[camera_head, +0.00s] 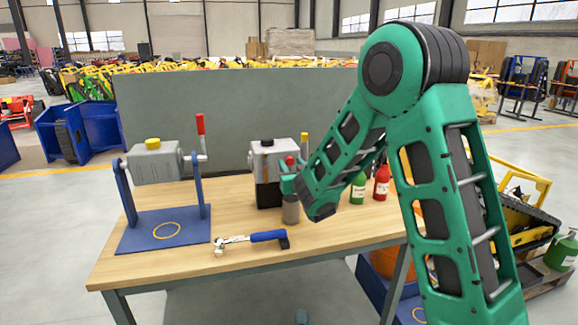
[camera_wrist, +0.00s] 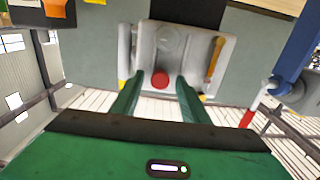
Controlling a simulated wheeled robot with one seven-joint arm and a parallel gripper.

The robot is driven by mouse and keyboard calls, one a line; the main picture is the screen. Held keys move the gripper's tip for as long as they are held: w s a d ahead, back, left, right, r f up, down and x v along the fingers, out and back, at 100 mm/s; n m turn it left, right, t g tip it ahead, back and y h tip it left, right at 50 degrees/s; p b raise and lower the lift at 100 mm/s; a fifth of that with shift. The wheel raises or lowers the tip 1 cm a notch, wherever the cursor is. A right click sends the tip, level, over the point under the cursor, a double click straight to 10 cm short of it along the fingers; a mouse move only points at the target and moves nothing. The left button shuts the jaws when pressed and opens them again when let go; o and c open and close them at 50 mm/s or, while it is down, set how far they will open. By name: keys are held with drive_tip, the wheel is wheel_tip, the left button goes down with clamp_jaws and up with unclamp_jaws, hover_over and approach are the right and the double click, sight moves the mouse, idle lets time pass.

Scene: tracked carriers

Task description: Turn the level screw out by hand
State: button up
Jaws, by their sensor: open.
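A light grey gear housing (camera_head: 276,152) stands on a black base at the back middle of the workbench. It also shows in the wrist view (camera_wrist: 147,52). A red round screw head (camera_wrist: 160,79), which looks like the level screw, sits on the housing's face. In the head view it shows as a small red spot (camera_head: 289,160) just above my gripper. My gripper (camera_wrist: 159,90) is open, with its two green fingers either side of the red head and visible gaps between. In the head view my gripper (camera_head: 288,184) is partly hidden by my arm.
A grey cylindrical container (camera_head: 291,210) stands below my gripper. A blue-handled wrench (camera_head: 252,238) lies near the bench front. A second housing (camera_head: 154,165) hangs in a blue stand at left. Green (camera_head: 358,189) and red (camera_head: 381,184) bottles stand at right.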

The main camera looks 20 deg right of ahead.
drive_tip(key=shift+c, duration=0.6)
drive_tip(key=c, duration=0.7)
drive_tip(key=n, duration=0.7)
drive_tip(key=shift+c, duration=0.2)
drive_tip(key=shift+n, duration=1.4)
drive_tip(key=shift+n, duration=0.7)
drive_tip(key=n, duration=0.7)
drive_tip(key=shift+n, duration=0.7)
